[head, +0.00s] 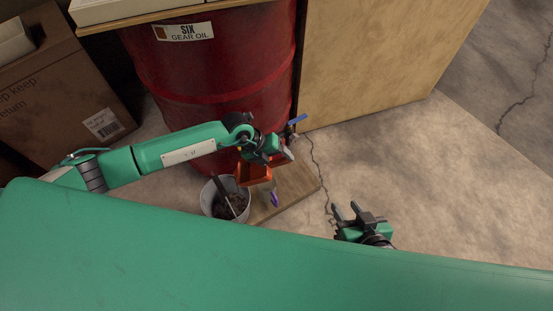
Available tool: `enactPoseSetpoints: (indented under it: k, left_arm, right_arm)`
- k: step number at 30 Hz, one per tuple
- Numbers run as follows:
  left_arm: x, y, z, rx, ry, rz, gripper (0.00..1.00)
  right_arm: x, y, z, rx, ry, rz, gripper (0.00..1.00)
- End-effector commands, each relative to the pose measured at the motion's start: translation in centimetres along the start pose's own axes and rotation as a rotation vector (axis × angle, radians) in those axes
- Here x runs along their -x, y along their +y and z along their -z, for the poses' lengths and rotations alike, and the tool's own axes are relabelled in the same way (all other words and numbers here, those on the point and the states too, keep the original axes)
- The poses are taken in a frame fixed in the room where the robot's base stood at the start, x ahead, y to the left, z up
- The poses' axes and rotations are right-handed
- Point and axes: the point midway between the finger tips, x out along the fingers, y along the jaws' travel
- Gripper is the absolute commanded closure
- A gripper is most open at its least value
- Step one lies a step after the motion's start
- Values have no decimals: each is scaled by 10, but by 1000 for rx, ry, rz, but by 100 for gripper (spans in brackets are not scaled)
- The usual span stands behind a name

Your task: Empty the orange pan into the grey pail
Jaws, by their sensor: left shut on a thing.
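The orange pan (254,174) hangs at the fingers of my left gripper (286,155), which is shut on it. The pan is above and to the right of the grey pail's mouth in the picture and looks tilted; its inside is too small to read. The grey pail (209,204) stands on the floor, partly hidden by the green surface in front. Dark lumps (229,207) and a long dark, thin item lie in the pail. My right gripper (352,210) is open and empty, low over the floor to the right.
A wooden board (296,190) lies beside the pail with a purple item (274,199) on it. A red oil drum (215,75) stands behind, with a wooden panel (380,55) to its right and a cardboard box (60,95) at left. Floor at right is clear.

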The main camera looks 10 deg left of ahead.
Motion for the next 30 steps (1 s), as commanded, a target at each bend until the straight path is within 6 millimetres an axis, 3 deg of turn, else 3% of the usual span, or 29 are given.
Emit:
enactPoseSetpoints:
  k: [30]
  left_arm:
    - [15, 2, 0, 0, -1, 87, 65]
  right_arm:
    - [-9, -17, 16, -12, 211, 44, 64]
